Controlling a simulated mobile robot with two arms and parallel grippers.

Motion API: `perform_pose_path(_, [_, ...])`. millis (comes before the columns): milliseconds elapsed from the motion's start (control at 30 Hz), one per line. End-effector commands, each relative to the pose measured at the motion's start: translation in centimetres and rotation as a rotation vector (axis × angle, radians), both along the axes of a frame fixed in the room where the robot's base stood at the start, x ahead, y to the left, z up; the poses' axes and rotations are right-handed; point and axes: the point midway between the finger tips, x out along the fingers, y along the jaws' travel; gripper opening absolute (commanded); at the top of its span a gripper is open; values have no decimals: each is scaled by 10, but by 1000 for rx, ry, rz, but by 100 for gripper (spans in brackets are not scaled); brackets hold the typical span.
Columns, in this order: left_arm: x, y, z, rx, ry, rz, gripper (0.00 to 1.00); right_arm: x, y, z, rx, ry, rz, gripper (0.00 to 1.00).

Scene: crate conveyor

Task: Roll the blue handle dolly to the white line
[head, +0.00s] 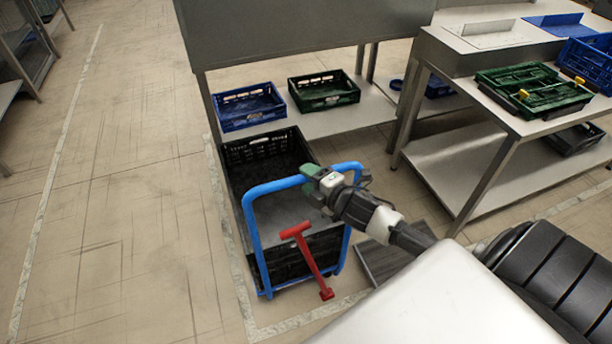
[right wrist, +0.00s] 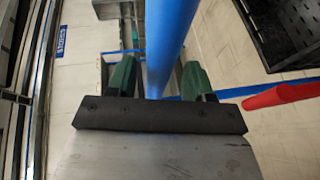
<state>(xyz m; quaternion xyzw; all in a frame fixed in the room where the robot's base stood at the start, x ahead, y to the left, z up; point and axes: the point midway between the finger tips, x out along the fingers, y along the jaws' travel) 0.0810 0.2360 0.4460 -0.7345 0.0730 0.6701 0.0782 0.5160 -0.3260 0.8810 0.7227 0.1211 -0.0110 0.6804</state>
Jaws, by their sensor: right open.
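The blue handle dolly (head: 252,215) stands on the floor at centre in the head view, with a black crate (head: 262,146) on its far end. My right gripper (head: 318,180) is at the top right part of the blue handle. In the right wrist view, its green fingers (right wrist: 160,80) are open, with the blue handle bar (right wrist: 167,45) running between them. Whether they touch the bar cannot be told. Pale white lines lie on the floor, one along the dolly's left side (head: 234,262) and one farther left (head: 58,170). My left gripper is not in view.
A red T-shaped handle (head: 307,262) stands in front of the dolly. A blue crate (head: 249,119) and a green crate (head: 323,103) sit on a low shelf behind it. A metal table (head: 500,120) stands on the right. Floor on the left is clear.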

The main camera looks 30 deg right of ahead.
Motion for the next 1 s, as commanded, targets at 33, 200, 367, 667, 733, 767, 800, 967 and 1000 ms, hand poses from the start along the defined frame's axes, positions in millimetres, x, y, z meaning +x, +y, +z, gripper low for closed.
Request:
perform_pose_path(33, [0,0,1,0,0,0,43,6,1,0,1,-1,0,52])
perform_pose_path(200, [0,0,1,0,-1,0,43,14,3,-2,1,0,0,52])
perform_pose_path(367, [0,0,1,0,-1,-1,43,15,3,-3,1,0,0,52])
perform_pose_path(667, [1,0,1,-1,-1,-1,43,14,3,-3,1,0,0,23])
perform_pose_path(733, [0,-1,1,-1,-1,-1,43,14,3,-3,1,0,0,12])
perform_pose_path(767, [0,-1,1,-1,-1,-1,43,14,3,-3,1,0,0,7])
perform_pose_path(800, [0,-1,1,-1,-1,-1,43,14,3,-3,1,0,0,1])
perform_pose_path(967, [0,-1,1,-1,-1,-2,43,14,3,-3,1,1,0,0])
perform_pose_path(1000, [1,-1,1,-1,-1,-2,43,14,3,-3,1,1,0,0])
